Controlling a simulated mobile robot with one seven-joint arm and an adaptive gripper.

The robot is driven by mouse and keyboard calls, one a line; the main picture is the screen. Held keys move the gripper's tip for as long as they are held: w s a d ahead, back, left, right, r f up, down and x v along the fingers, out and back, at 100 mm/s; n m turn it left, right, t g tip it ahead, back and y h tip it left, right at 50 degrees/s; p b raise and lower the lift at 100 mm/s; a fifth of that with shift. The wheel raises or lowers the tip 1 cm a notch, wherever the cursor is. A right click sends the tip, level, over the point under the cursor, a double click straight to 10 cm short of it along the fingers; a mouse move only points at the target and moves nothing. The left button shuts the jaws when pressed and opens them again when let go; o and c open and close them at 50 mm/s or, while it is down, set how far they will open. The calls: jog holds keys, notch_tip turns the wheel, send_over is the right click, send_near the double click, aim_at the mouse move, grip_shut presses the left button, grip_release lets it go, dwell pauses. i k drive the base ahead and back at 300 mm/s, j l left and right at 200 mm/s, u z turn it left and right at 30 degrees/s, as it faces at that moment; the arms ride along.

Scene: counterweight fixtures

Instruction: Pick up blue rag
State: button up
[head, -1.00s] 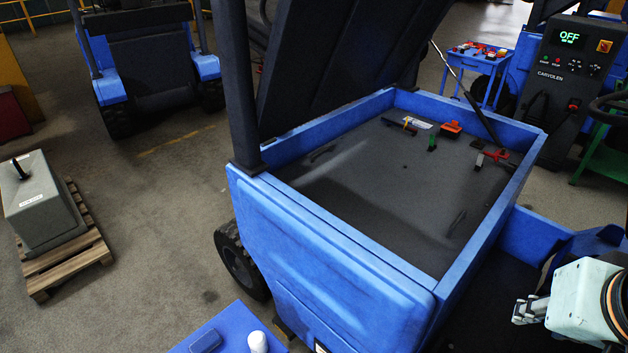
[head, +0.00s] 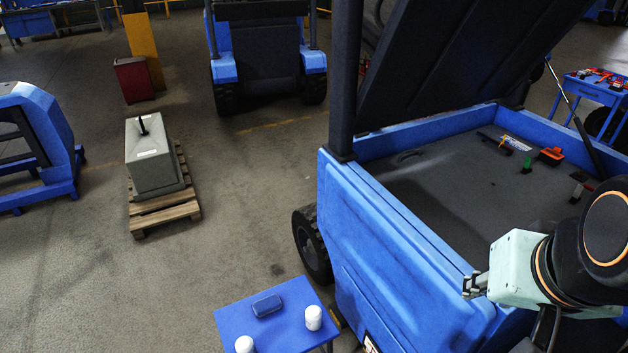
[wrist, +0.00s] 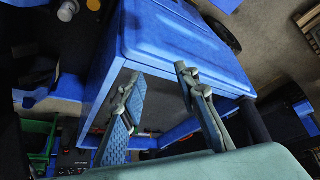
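A small dark blue folded item that looks like the blue rag (head: 267,306) lies on a low blue table (head: 237,322) at the bottom of the head view. My gripper (head: 474,285) is to the right of it, apart from it and in front of the blue machine's side. In the wrist view my gripper (wrist: 160,75) has its two fingers spread, with nothing between them. The rag cannot be made out in the wrist view.
Two white cylindrical containers, one (head: 314,317) right of the rag and one (head: 244,345) near the front, stand on the low table. The open blue machine bin (head: 400,270) fills the right side. A grey counterweight (head: 155,157) stands on a pallet (head: 165,212) at left; floor between is clear.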

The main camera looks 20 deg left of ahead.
aim_at(268, 305)
jog(key=u, duration=1)
jog(key=j+u, duration=0.3)
jog(key=j+z, duration=0.15)
jog(key=j, duration=0.15)
jog(key=k+j+z, duration=0.15)
jog(key=j, duration=0.15)
jog(key=i, duration=0.65)
jog(key=z, duration=3.6)
